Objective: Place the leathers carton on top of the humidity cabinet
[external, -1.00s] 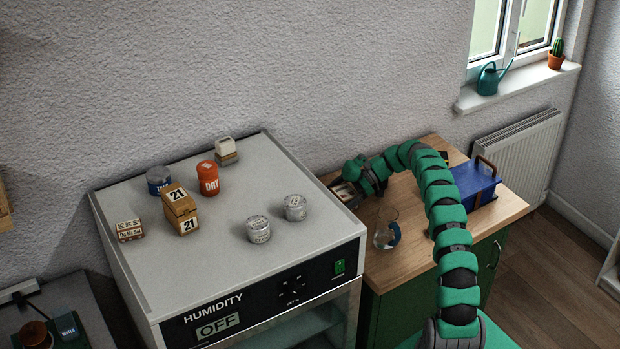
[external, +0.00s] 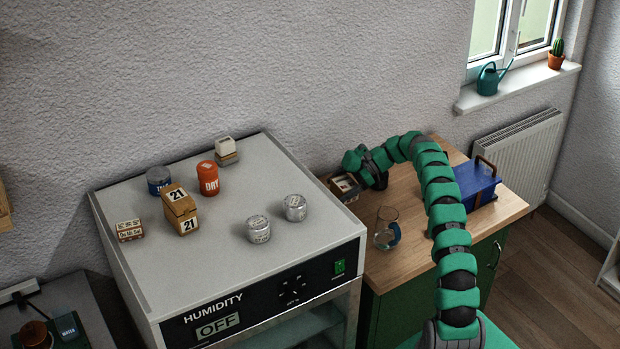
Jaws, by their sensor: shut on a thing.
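A small box-like carton (external: 344,186), brownish with pale and reddish patches, is at the left back of the wooden counter, beside the cabinet's right side. Its label is too small to read, so I cannot tell for sure that it is the leathers carton. My gripper (external: 352,183) is shut on it; the fingers are partly hidden by the wrist. I cannot tell whether the carton touches the counter. The humidity cabinet (external: 225,258) is the large grey unit on the left, with a flat top and a front panel reading HUMIDITY and OFF.
On the cabinet top are a 21 box (external: 180,210), an orange DRY jar (external: 208,178), a blue tin (external: 158,180), two silver tins (external: 258,229), a small printed box (external: 130,230) and a cream item (external: 226,150). Its front left is clear. A glass (external: 387,228) and blue case (external: 474,184) are on the counter.

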